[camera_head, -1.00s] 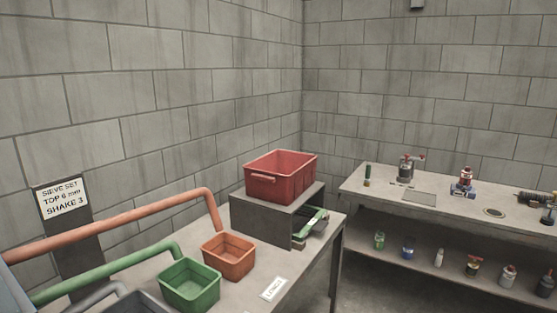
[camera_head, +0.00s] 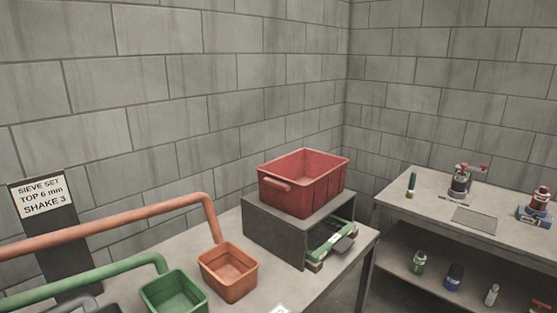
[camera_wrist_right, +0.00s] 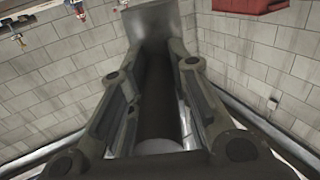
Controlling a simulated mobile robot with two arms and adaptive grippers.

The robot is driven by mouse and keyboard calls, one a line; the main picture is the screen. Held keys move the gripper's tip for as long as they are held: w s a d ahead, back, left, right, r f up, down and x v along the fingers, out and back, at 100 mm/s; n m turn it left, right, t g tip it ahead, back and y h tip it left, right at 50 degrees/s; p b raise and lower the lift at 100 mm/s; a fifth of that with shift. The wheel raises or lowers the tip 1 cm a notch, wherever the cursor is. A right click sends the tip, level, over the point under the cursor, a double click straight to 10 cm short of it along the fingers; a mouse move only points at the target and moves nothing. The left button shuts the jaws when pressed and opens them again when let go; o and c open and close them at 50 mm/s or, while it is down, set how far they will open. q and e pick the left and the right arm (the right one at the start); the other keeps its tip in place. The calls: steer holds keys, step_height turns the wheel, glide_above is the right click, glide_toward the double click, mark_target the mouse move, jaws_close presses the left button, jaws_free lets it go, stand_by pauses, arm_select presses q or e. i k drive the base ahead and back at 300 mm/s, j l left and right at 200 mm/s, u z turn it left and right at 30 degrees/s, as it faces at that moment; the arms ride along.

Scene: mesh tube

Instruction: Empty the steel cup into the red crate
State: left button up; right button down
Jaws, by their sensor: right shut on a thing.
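The red crate (camera_head: 303,182) stands on a grey block on the table in the head view. Its top is open, and I cannot see its floor. In the right wrist view my right gripper (camera_wrist_right: 154,48) is shut on a smooth grey metal thing, apparently the steel cup (camera_wrist_right: 153,20), at its fingertips. The cup's mouth and contents do not show. Part of the red crate also shows at the top right of that view (camera_wrist_right: 250,5), apart from the gripper. Neither gripper is in the head view, and my left gripper is in no view.
The grey block (camera_head: 277,232) has a green tray (camera_head: 331,239) in its opening. An orange bin (camera_head: 228,272) and a green bin (camera_head: 174,293) stand under pipes at the front left. A second bench (camera_head: 430,204) with bottles and tools is at the right. A sieve sign (camera_head: 42,195) stands left.

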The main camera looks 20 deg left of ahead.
mark_target(304, 180)
steer(key=i+l+u, duration=0.8)
steer(key=l+u, duration=0.25)
steer(key=l, duration=0.2)
